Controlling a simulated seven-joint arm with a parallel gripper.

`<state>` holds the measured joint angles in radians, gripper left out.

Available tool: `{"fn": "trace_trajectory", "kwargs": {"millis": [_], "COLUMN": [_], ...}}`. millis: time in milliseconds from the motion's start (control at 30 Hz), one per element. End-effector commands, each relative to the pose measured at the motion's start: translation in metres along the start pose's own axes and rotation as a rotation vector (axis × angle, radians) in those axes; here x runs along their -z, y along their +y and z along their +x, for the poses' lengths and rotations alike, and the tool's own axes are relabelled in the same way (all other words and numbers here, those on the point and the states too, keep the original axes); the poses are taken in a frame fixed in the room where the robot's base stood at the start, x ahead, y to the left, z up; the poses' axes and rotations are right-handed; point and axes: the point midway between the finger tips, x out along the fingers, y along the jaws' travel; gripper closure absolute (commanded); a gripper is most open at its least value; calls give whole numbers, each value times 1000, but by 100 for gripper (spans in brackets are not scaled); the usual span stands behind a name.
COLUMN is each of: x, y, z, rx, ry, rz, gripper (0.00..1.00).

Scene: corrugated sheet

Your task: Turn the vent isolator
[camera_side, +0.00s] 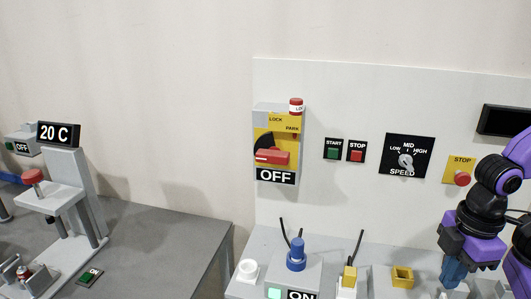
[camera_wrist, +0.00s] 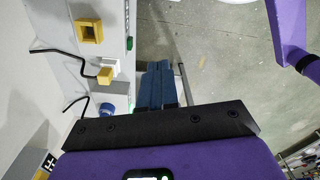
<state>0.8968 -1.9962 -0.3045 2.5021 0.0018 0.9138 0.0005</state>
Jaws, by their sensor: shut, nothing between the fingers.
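The isolator (camera_side: 279,133) is a grey box with a yellow face on the upright light panel, left of the panel's middle in the side view. Its red handle (camera_side: 272,156) lies roughly level across a black disc. LOCK and PARK are printed above it, and a sign below reads OFF. A red knob-like part with a label (camera_side: 296,107) sits at its top right corner. My gripper (camera_side: 453,272) is at the lower right, well away from the isolator, pointing down. Its blue fingers also show in the wrist view (camera_wrist: 157,88), shut and empty. The isolator is not clearly seen in the wrist view.
The panel also carries START (camera_side: 333,149) and STOP (camera_side: 356,151) buttons, a SPEED dial (camera_side: 406,160) and a yellow-backed stop button (camera_side: 462,178). Below stand a blue knob (camera_side: 296,256), a yellow plug (camera_side: 349,277) and a yellow socket (camera_side: 402,276). Space before the isolator looks clear.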

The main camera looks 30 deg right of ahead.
Motion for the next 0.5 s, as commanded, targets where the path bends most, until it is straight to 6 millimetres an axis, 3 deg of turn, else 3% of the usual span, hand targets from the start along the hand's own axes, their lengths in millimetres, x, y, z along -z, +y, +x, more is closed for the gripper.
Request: {"fn": "trace_trajectory", "kwargs": {"millis": [333,500], "x": [0,8], "y": [0,8], "z": [0,0], "rx": [0,-28], "ry": [0,-29], "rz": [0,-42], "gripper": [100,45]}}
